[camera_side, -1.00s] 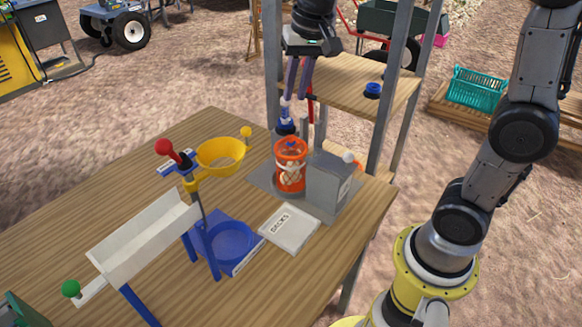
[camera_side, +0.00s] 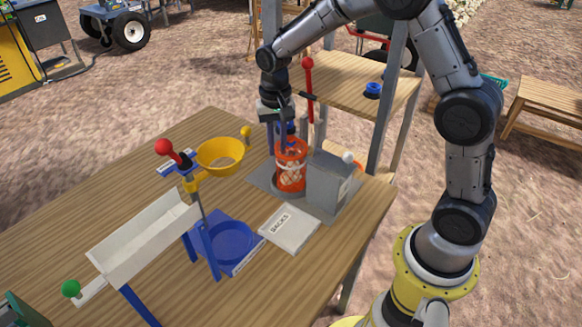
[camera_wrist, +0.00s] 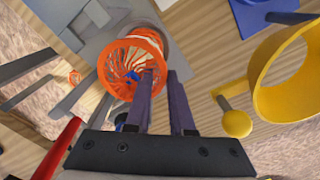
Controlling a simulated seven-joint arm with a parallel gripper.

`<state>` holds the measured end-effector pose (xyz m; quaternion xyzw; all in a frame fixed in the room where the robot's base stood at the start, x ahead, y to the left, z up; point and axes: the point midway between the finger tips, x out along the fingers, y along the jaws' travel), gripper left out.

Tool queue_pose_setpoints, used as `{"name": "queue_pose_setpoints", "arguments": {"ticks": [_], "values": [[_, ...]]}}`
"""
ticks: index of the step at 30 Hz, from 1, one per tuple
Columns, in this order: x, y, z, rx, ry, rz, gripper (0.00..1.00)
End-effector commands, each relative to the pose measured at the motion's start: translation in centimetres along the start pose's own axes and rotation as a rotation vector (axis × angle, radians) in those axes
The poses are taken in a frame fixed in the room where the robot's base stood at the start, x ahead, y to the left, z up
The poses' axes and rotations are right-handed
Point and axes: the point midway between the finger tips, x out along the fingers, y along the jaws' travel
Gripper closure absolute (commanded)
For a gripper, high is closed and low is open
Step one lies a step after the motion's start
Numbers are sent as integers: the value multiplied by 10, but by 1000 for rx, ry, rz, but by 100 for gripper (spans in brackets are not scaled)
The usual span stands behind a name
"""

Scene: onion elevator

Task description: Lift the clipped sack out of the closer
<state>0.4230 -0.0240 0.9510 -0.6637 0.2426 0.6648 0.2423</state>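The sack (camera_side: 290,174) is orange netting with pale onions inside. It stands upright in the grey closer (camera_side: 328,185), and its orange rim shows in the wrist view (camera_wrist: 112,72). A small blue part shows at the sack's top, but I cannot make out the clip. My gripper (camera_side: 281,145) points down at the top of the sack in the side view. In the wrist view, my gripper (camera_wrist: 163,74) has two purple fingers apart with a gap between them. One finger overlaps the rim's right side. I cannot tell whether it touches.
The closer's red lever (camera_side: 308,85) stands upright close behind my gripper. A yellow funnel (camera_side: 220,156) is to the left, with a yellow knob beside it (camera_wrist: 236,123). A white chute (camera_side: 145,240), a blue tray (camera_side: 246,262) and a white pad (camera_side: 290,228) are nearer. A wooden shelf rises behind.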

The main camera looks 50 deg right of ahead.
Motion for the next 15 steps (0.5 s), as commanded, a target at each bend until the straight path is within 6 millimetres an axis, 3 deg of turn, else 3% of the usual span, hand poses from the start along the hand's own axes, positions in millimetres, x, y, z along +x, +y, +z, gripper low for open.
{"name": "queue_pose_setpoints", "arguments": {"ticks": [5, 15], "values": [[11, -1, 1, -1, -1, 0, 79], [53, -3, 4, 0, 0, 0, 79]]}}
